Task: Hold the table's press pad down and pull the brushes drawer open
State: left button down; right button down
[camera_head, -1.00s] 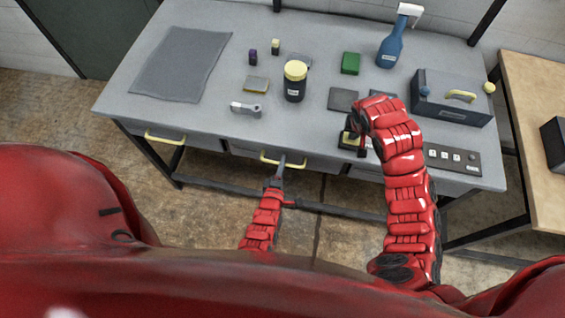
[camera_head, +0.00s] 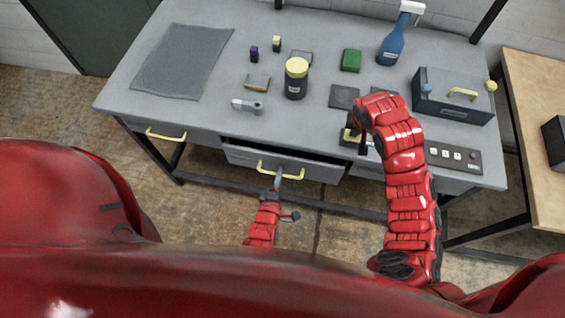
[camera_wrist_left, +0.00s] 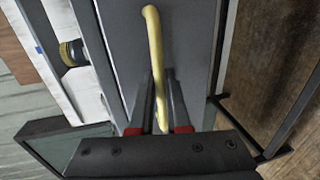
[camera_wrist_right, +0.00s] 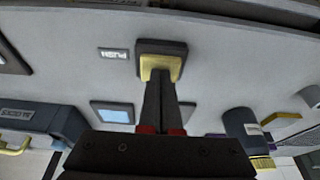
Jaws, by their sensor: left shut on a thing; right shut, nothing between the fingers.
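The table's middle drawer (camera_head: 322,170) is partly open, with a dark gap behind its grey front; I cannot read a label on it. My left gripper (camera_head: 277,178) is shut on its yellow handle (camera_head: 262,167). In the left wrist view the handle (camera_wrist_left: 153,40) runs between the fingers of that gripper (camera_wrist_left: 161,82). The press pad (camera_wrist_right: 160,62) has a yellow top in a dark square base beside a "PUSH" label. My right gripper (camera_wrist_right: 160,84) is shut and empty, its tips against the yellow top. In the head view my right arm partly hides the pad (camera_head: 347,136).
A shut drawer with a yellow handle (camera_head: 166,136) is at the left. On the table are a grey mat (camera_head: 183,62), a dark jar (camera_head: 296,85), a blue spray bottle (camera_head: 392,45), a dark box (camera_head: 453,98) and a switch panel (camera_head: 455,157). Floor in front is clear.

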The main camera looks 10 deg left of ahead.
pick_arm(q)
jog(key=shift+s, duration=0.5)
pick_arm(e)
jog(key=shift+s+f, duration=0.1)
pick_arm(q)
jog(key=c, duration=1.2)
grip_release()
jog(key=shift+o, duration=0.2)
jog(key=v, duration=0.7)
jog(key=shift+s, duration=0.25)
